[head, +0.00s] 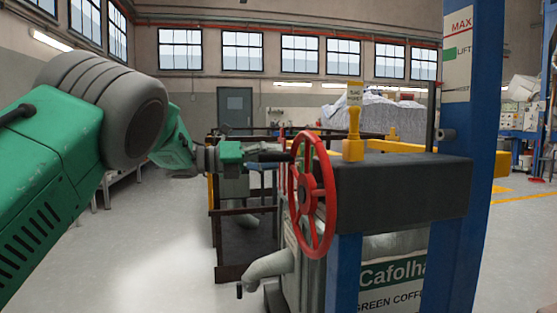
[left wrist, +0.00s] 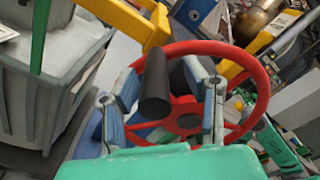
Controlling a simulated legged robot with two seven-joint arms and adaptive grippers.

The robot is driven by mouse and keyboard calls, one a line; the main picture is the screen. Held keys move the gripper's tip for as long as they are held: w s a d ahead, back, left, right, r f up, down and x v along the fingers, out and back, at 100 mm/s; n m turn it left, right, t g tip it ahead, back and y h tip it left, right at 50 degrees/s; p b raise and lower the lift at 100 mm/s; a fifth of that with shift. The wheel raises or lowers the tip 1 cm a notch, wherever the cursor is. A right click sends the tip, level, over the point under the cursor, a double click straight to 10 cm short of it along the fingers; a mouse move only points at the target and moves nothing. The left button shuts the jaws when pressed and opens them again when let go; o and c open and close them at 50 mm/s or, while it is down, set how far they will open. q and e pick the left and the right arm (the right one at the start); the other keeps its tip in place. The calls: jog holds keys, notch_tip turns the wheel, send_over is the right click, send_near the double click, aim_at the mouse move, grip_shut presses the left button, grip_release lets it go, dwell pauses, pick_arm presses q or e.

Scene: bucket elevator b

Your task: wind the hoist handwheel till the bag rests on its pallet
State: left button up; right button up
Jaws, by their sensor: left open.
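The red hoist handwheel (head: 330,195) stands upright on the left side of a dark hoist block (head: 405,195). In the left wrist view the wheel's red rim (left wrist: 262,85) and its black crank handle (left wrist: 155,88) show. My left gripper (head: 284,157) is open at the wheel's near left side. In the left wrist view its fingers (left wrist: 165,95) lie either side of the handle, which points toward the camera; I cannot tell whether they touch it. The bag (head: 395,273), printed "Cafolha Green Coffee", shows partly below the block. Its bottom and the pallet are hidden. My right gripper is not in view.
A blue post (head: 472,150) with a MAX/LIFT label (head: 459,45) rises right of the wheel. A dark railed frame (head: 228,240) is behind the wheel. A grey bin (left wrist: 45,95) shows in the left wrist view. Open floor lies at left.

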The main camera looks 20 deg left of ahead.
pick_arm(q)
jog(key=v, duration=1)
jog(key=shift+s+a, duration=0.2)
jog(key=shift+s, duration=0.1)
